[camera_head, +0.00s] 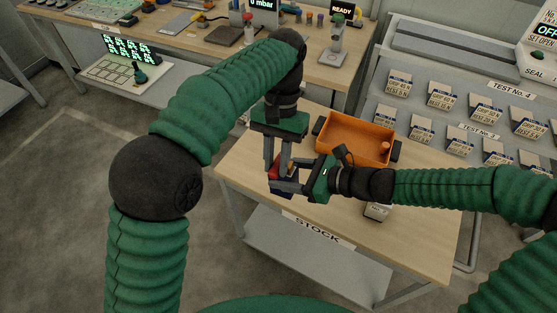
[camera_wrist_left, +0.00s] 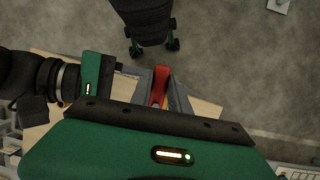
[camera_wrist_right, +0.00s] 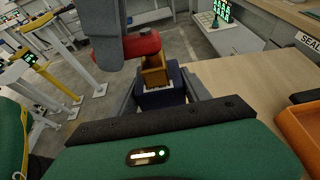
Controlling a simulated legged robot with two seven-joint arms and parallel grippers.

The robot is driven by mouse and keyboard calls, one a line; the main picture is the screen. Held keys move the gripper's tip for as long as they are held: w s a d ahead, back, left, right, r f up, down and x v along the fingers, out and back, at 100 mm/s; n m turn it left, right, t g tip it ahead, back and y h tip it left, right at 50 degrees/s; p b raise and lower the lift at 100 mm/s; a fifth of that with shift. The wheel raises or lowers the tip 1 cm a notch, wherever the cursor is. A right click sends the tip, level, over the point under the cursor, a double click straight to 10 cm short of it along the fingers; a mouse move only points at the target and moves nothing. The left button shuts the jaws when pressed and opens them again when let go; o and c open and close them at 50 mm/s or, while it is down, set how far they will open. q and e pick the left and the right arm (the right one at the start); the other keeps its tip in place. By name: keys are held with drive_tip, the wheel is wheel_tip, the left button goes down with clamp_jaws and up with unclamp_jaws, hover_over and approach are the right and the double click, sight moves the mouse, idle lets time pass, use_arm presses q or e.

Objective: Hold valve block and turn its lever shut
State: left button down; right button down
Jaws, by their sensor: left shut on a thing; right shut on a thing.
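The valve block (camera_wrist_right: 160,98) has a dark blue base, a brass-coloured body (camera_wrist_right: 154,72) and a red lever (camera_wrist_right: 138,45) on top. In the right wrist view the lever points left from the body. My right gripper (camera_head: 284,180), coming in from the right, is shut on the blue base, one finger on each side. My left gripper (camera_head: 277,172) reaches down from above and is shut on the red lever, which shows between its fingers in the left wrist view (camera_wrist_left: 160,84). In the head view the fingers hide most of the block.
The wooden stock table (camera_head: 410,246) lies under both grippers. An orange bin (camera_head: 352,138) stands just behind my right gripper. A small labelled box (camera_head: 377,211) sits in front of my right wrist. A rack with several labelled cards (camera_head: 440,97) stands at the right.

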use_arm(q)
drive_tip(key=shift+d+r, duration=0.1)
drive_tip(key=shift+d, duration=0.25)
use_arm(e)
drive_tip(key=shift+s+a+r, duration=0.1)
drive_tip(key=shift+s+a, duration=0.2)
drive_tip(key=shift+a, duration=0.05)
use_arm(q)
drive_tip(key=c, duration=1.5)
unclamp_jaws()
drive_tip(key=shift+o, duration=1.3)
drive_tip(key=shift+a, duration=0.15)
use_arm(e)
drive_tip(key=shift+w+d, duration=0.15)
use_arm(q)
drive_tip(key=v, duration=0.6)
drive_tip(key=shift+w+r, duration=0.2)
use_arm(e)
drive_tip(key=shift+w+d, duration=0.1)
drive_tip(key=shift+w, duration=0.05)
use_arm(q)
drive_tip(key=shift+r, duration=0.45)
